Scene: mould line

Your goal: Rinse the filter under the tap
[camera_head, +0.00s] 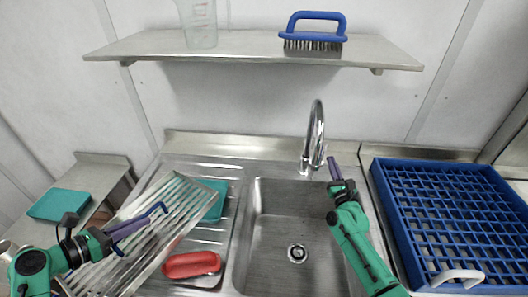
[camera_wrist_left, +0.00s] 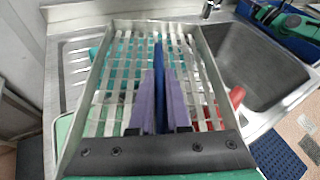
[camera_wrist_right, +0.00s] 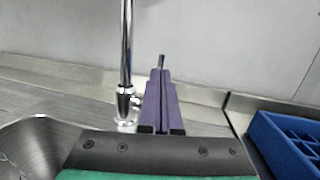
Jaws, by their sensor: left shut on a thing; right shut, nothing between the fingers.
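The filter (camera_head: 186,194) is a slatted metal panel with a blue handle (camera_head: 157,209). It is tilted over the drainboard, left of the sink bowl. My left gripper (camera_head: 140,222) is shut on the blue handle; the left wrist view shows the handle between its purple fingers (camera_wrist_left: 158,95), with the filter (camera_wrist_left: 207,75) beyond. The chrome tap (camera_head: 318,125) stands behind the sink bowl (camera_head: 290,225); no water shows from it. My right gripper (camera_head: 335,168) is shut and empty, just right of the tap. In the right wrist view its fingers (camera_wrist_right: 160,85) partly hide the area beside the tap (camera_wrist_right: 127,60).
A red object (camera_head: 191,264) and a teal item (camera_head: 215,200) lie on the drainboard by the filter. A blue rack (camera_head: 380,200) stands right of the sink. A shelf (camera_head: 250,50) above holds a blue brush (camera_head: 318,30) and a clear jug (camera_head: 199,22). The bowl is empty.

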